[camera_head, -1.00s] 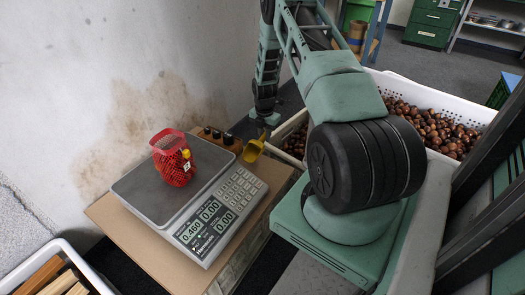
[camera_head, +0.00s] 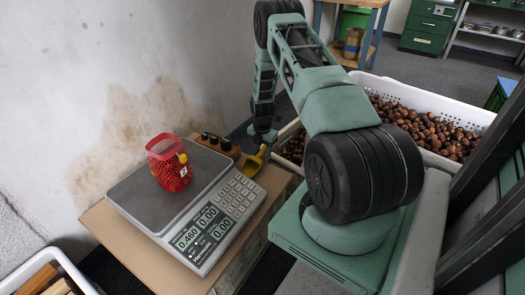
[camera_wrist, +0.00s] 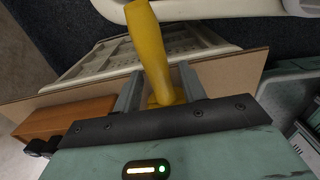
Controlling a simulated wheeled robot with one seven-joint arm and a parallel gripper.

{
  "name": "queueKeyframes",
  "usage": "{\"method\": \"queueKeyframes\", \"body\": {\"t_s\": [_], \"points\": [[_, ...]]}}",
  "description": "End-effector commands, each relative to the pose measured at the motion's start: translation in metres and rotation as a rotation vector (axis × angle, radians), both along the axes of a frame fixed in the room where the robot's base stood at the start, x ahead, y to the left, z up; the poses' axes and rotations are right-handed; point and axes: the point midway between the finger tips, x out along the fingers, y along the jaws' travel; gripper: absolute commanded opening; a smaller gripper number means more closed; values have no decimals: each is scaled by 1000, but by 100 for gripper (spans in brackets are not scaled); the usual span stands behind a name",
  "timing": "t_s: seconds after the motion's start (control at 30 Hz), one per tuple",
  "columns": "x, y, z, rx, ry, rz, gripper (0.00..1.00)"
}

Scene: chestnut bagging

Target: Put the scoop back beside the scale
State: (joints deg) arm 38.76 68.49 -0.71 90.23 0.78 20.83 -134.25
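The yellow scoop (camera_head: 253,163) hangs below my gripper (camera_head: 262,138), just behind the scale's keypad side and close to the wooden block. In the wrist view the scoop (camera_wrist: 151,45) runs between the two fingers of my gripper (camera_wrist: 162,88), which look shut on it. I cannot tell whether the scoop touches the surface below.
A wooden block with black knobs (camera_head: 218,145) stands behind the scale, at the wall. A white crate (camera_head: 409,83) of chestnuts is at the right, behind my arm. A white bin (camera_head: 72,270) with wooden pieces is at front left. The box top (camera_head: 130,247) has bare margins.

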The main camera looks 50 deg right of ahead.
Motion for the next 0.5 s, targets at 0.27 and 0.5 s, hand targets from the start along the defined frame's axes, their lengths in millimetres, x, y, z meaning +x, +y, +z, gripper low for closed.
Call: {"method": "queueKeyframes", "body": {"t_s": [0.27, 0.5], "points": [[0, 0, 12, -1, -1, 0, 41], [0, 0, 61, -1, -2, -2, 41]]}}
